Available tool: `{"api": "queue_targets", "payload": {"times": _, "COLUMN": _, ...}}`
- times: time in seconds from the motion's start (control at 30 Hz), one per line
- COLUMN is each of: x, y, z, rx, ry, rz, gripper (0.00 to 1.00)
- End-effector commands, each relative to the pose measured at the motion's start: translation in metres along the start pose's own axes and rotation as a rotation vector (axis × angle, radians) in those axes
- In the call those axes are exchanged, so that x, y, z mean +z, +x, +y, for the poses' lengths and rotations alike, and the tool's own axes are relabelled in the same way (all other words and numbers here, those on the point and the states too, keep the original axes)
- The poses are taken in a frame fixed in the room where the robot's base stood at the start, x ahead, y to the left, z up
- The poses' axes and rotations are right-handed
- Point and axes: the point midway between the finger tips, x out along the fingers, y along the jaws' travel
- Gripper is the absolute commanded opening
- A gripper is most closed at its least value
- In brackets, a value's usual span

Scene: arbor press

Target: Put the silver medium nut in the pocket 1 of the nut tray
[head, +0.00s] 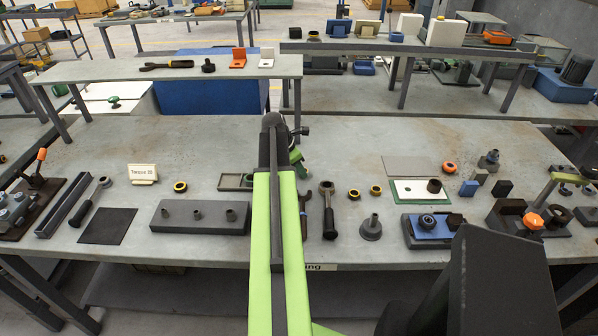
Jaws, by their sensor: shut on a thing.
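A small dark tray (228,182) with a lighter inside lies just left of my arm in the head view. Its right part is hidden behind the arm, and I cannot tell whether it is the nut tray or make out its pockets. My green arm reaches from the bottom centre over the bench. Some green and black parts of it show right of the elbow, but the jaws are hidden behind the arm. I cannot make out the silver medium nut, or what is at the jaws.
On the bench (330,140), a grey block with pegs (175,218) and a black mat (108,226) lie left. A ratchet (328,212), a grey cone-like part (371,229), a white plate (408,192) and a blue fixture (432,231) lie right. The back middle is clear.

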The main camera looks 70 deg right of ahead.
Motion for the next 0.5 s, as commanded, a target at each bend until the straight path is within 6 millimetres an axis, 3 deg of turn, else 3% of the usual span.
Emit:
{"api": "queue_targets", "payload": {"times": 0.07, "x": -0.0017, "y": 0.004, "z": 0.0001, "rx": 0.0, "ry": 0.0, "rz": 0.0, "gripper": 0.0}}
{"api": "queue_targets", "payload": {"times": 0.1, "x": -0.001, "y": 0.0021, "z": 0.0001, "rx": 0.0, "ry": 0.0, "rz": 0.0, "gripper": 0.38}}
{"api": "queue_targets", "payload": {"times": 0.2, "x": -0.001, "y": 0.0019, "z": 0.0001, "rx": 0.0, "ry": 0.0, "rz": 0.0, "gripper": 0.51}}
{"api": "queue_targets", "payload": {"times": 0.23, "x": -0.0011, "y": 0.0019, "z": 0.0001, "rx": 0.0, "ry": 0.0, "rz": 0.0, "gripper": 0.54}}
{"api": "queue_targets", "payload": {"times": 0.5, "x": -0.0012, "y": 0.0016, "z": 0.0003, "rx": 0.0, "ry": -0.001, "rz": 0.0, "gripper": 0.54}}
